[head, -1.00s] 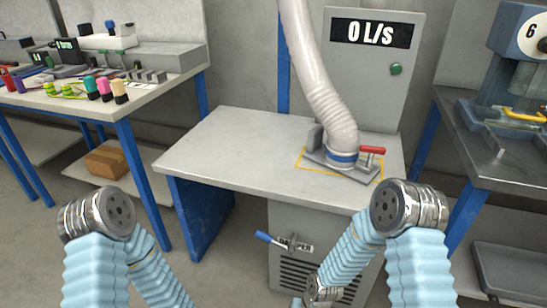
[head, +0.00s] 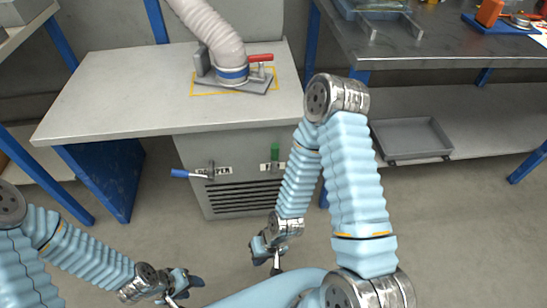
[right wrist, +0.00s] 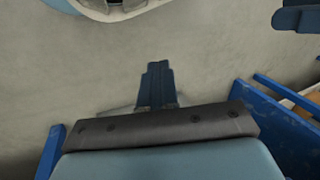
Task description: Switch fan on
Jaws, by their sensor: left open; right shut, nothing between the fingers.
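A green switch (head: 275,152) stands on the front of the grey cabinet (head: 240,190) under the workbench, beside a small label I cannot read. A blue-handled lever (head: 190,173) sits to its left on the same front. My right gripper (head: 274,266) is shut and empty, in front of and below the green switch, apart from it. Its closed fingers (right wrist: 157,85) point over bare floor in the right wrist view. My left gripper (head: 187,283) is open and empty, low at the bottom left of the head view, away from the cabinet.
A ribbed hose (head: 215,35) ends in a flange with a red handle (head: 260,58) on the white bench top (head: 110,95). A metal bench (head: 430,50) stands on the right, with a grey tray (head: 410,138) on its lower shelf. The floor before the cabinet is clear.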

